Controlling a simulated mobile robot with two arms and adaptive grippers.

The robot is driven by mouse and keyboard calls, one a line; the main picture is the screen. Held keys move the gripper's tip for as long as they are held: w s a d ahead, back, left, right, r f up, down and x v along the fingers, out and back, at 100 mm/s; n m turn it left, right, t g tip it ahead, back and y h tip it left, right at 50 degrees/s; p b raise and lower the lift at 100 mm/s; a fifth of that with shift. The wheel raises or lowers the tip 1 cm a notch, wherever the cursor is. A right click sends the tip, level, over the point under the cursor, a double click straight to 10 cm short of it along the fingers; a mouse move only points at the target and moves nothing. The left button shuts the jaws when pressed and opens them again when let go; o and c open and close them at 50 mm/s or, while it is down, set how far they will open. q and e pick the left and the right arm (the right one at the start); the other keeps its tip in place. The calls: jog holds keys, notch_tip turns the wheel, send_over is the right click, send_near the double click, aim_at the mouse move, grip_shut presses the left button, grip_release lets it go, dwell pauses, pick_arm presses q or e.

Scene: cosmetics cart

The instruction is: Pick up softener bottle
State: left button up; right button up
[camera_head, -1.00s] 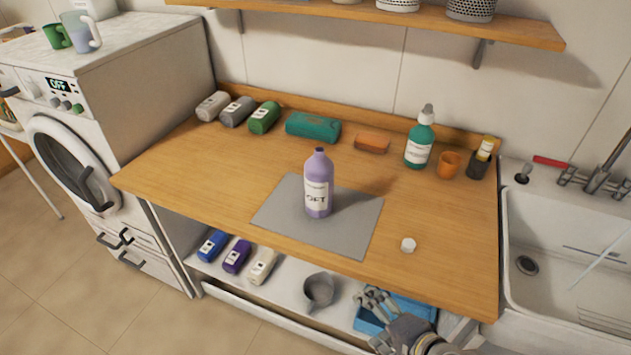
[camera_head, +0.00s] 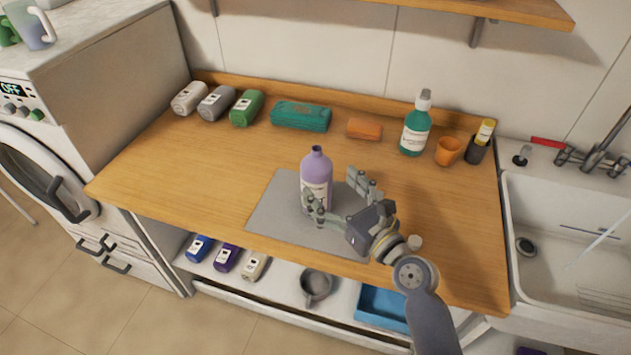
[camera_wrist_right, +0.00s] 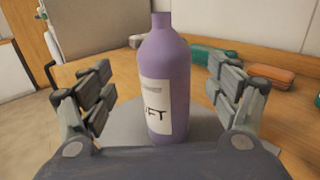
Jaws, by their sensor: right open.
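The softener bottle (camera_head: 316,170) is purple with a white label and stands upright on a grey mat (camera_head: 268,215) on the wooden counter. Its top looks open, with no cap on it. My right gripper (camera_head: 342,193) is open at the bottle's right side, low over the mat. In the right wrist view the bottle (camera_wrist_right: 164,65) stands between the two spread fingers (camera_wrist_right: 168,95), with gaps to both sides. The gripper hides part of the bottle's label in the head view. My left gripper is not in view.
A green pump bottle (camera_head: 415,130), an orange cup (camera_head: 448,151) and several lying bottles stand along the back. A sink (camera_head: 570,230) is at right. The counter left of the mat is clear.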

aim_at(316, 170)
jog(key=shift+w+a, duration=0.4)
jog(key=shift+w, duration=0.15)
jog(key=shift+w+a, duration=0.15)
jog(key=shift+w, duration=0.1)
jog(key=x, duration=0.4)
jog(key=shift+w+f+p, duration=0.3)
jog(key=shift+w+f, duration=0.05)
jog(key=shift+w, duration=0.1)
jog(key=shift+w+f, duration=0.1)
jog(key=shift+w, duration=0.15)
jog(key=shift+c, duration=0.2)
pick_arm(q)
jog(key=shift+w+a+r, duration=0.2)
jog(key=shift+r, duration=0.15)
pick_arm(e)
jog(key=c, duration=1.1)
